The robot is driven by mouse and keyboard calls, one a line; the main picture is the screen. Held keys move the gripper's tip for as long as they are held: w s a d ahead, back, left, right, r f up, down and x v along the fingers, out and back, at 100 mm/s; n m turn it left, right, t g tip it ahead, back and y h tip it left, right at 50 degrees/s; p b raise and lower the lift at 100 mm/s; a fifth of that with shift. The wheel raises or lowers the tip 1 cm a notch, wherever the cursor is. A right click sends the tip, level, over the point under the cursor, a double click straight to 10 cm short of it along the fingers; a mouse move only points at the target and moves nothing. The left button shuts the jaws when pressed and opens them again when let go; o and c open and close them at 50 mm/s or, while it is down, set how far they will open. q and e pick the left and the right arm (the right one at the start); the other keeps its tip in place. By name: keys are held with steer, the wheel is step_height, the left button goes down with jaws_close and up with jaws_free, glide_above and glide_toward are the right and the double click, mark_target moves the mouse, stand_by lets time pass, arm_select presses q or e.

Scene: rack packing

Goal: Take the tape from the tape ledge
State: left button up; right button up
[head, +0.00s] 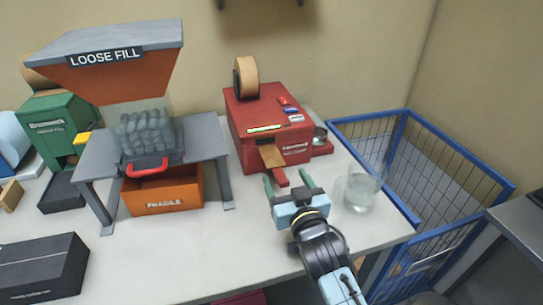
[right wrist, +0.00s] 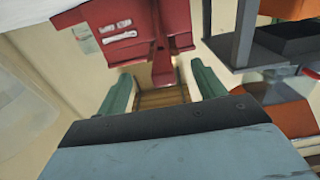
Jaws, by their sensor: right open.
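The red tape machine (head: 262,125) stands at the back middle of the table, with a tan tape roll on top (head: 246,77). A short brown strip of tape (head: 271,155) lies at its front slot, above the red tape ledge (head: 281,177). My right gripper (head: 287,179) is open and empty just in front of the ledge, its green fingers spread to either side. In the right wrist view the red ledge (right wrist: 163,66) shows just beyond the open fingers (right wrist: 162,90). A brown slatted patch shows between them; I cannot tell what it is. My left gripper is not in view.
A glass jar (head: 360,193) stands close to the right of my right gripper. An orange box (head: 163,195) sits under the loose fill hopper (head: 110,65) at left. A blue wire cart (head: 415,130) stands at right. The table's front middle is clear.

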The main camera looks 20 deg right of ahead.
mark_target(277, 167)
steer(key=w, duration=0.5)
steer(key=shift+a+f, duration=0.1)
steer(key=shift+a, duration=0.25)
steer(key=shift+s, duration=0.1)
steer(key=c, duration=1.1)
